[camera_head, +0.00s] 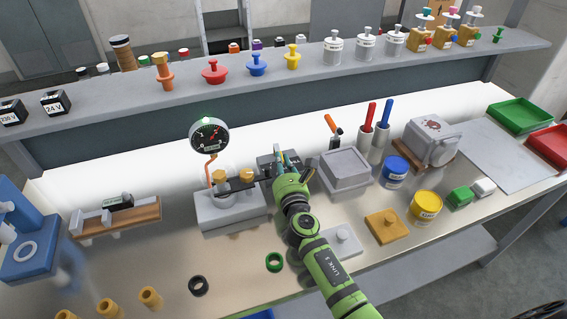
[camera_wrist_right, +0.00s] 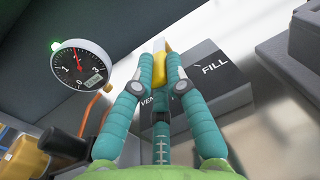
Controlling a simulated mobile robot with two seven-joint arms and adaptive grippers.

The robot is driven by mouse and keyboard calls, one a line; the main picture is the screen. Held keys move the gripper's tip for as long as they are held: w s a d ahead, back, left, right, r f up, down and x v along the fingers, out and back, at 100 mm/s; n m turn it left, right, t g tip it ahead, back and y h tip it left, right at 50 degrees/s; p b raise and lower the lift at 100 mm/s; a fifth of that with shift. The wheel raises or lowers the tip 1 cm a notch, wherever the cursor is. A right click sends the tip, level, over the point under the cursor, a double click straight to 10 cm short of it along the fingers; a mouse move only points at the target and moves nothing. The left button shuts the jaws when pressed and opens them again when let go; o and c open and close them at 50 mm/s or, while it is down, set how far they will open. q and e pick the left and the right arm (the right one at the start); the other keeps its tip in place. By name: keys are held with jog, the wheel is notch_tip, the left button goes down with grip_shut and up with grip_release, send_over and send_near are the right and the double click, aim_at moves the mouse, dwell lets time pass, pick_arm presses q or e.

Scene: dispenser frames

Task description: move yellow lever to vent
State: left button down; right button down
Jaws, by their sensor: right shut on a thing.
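The yellow lever (camera_wrist_right: 159,68) shows in the right wrist view between the teal fingers of my right gripper (camera_wrist_right: 160,80), which is shut on it. The lever stands on a dark grey block (camera_wrist_right: 213,87). FILL is printed to the right of the lever. VENT is to its left, partly hidden by a finger. In the head view my right gripper (camera_head: 282,160) covers the lever, and the block (camera_head: 265,160) shows just behind it. I cannot tell the lever's exact angle. My left gripper is not in view.
A grey lidded box (camera_head: 345,170) is close on the right.

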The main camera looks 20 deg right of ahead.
jog(key=shift+a+r, duration=0.1)
jog(key=shift+r, duration=0.05)
jog(key=c, duration=1.2)
grip_release()
jog(key=shift+o, duration=0.2)
jog(key=shift+s, duration=0.3)
jog(key=s, duration=0.7)
jog(key=s+a, duration=0.1)
jog(key=s, duration=0.3)
jog(key=shift+s, duration=0.15)
